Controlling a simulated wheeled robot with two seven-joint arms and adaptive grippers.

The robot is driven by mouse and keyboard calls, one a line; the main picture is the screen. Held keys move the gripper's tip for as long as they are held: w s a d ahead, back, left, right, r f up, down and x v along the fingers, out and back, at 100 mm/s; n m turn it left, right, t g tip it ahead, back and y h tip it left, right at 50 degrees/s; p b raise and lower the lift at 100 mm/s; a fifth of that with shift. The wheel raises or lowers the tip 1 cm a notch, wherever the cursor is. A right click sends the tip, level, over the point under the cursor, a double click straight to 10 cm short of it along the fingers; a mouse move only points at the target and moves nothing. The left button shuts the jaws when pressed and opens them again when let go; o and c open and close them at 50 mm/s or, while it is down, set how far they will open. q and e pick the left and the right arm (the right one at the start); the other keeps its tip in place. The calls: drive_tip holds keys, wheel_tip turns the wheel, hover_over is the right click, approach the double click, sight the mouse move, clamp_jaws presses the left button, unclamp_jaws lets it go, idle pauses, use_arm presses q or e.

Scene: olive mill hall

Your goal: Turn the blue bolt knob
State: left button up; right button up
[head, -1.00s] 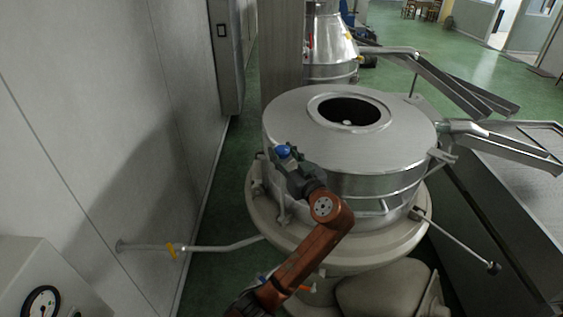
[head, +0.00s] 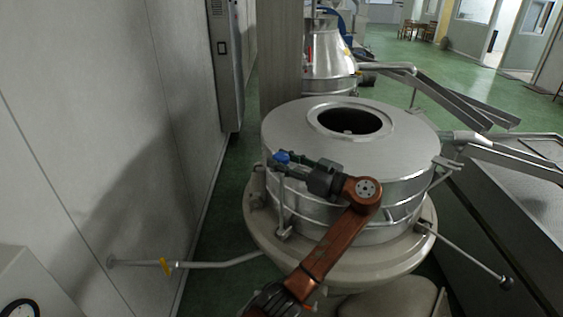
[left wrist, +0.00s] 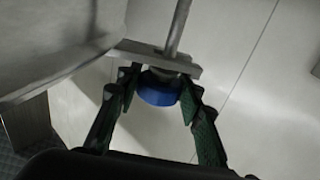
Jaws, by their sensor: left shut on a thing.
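The blue bolt knob (head: 282,157) is at the left side of the round steel machine drum (head: 390,152), near its upper edge. In the left wrist view the knob (left wrist: 159,88) sits between the two green finger pads, on a metal bracket with a rod. My left gripper (head: 287,163) is shut on the knob, its arm reaching in from below and the gripper pointing left along the drum side. In the left wrist view the gripper (left wrist: 158,100) has a finger on each side of the knob. My right gripper is not in view.
A second steel machine (head: 327,60) stands behind. Metal chutes (head: 450,95) and a trough (head: 525,200) are at the right. Green floor shows between.

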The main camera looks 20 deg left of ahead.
use_arm(q)
drive_tip(key=shift+a+f, duration=0.1)
drive_tip(key=shift+f, duration=0.35)
drive_tip(key=o, duration=0.8)
drive_tip(key=shift+w, duration=0.1)
drive_tip(key=shift+c, duration=0.2)
drive_tip(key=o, duration=0.3)
drive_tip(key=shift+w, duration=0.15)
drive_tip(key=shift+o, duration=0.6)
drive_tip(key=shift+r, duration=0.25)
drive_tip(key=v, duration=1.2)
